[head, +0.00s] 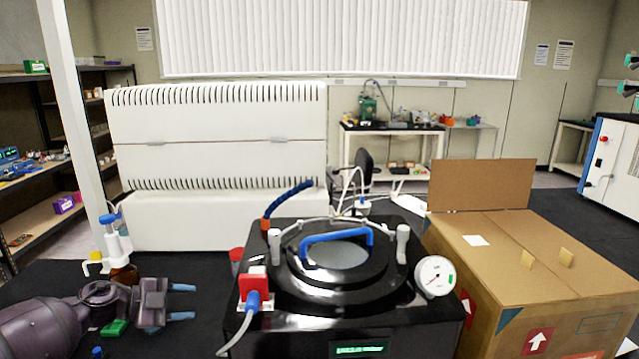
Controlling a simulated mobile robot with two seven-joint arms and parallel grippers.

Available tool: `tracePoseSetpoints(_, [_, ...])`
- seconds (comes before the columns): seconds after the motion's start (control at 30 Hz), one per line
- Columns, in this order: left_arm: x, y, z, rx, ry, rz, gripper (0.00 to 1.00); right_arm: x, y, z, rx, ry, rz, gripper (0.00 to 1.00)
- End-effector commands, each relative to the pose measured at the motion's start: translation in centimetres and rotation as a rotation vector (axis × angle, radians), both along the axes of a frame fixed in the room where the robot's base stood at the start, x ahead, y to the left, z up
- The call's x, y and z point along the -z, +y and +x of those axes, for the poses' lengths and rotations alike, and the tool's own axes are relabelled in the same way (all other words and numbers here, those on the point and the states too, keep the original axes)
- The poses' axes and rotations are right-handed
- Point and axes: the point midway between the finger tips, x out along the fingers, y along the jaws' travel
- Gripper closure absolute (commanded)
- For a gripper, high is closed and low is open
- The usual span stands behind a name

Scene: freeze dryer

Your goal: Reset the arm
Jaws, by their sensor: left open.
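My left arm comes in from the lower left of the head view, held low over the dark bench. Its gripper (182,302) points right, with its two blue-tipped fingers apart and nothing between them. The fingertips are left of the black freeze dryer (345,315) and apart from it in the picture. The freeze dryer has a round lid with a blue handle (338,238), a red switch box (254,287) with a blue plug, and a white gauge (435,277). My right gripper does not show.
A bottle with a white and blue dispenser (117,245) stands behind my left gripper. A large white slatted unit (215,160) stands behind the bench. Shelves (60,210) stand at the far left.

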Motion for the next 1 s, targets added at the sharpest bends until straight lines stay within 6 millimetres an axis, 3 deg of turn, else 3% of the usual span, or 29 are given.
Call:
tracePoseSetpoints(0.27, [4.7, 3.2, -5.3, -0.249, -0.052, -0.105, 0.54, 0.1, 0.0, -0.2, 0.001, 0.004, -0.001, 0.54])
tracePoseSetpoints(0.57, [9.0, 8.2, -12.1, -0.557, -0.043, -0.093, 0.54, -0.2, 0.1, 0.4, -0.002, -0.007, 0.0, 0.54])
tracePoseSetpoints(1.0, [13.8, 15.7, -25.1, -0.934, 0.115, 0.115, 0.54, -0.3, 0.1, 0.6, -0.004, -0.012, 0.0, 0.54])
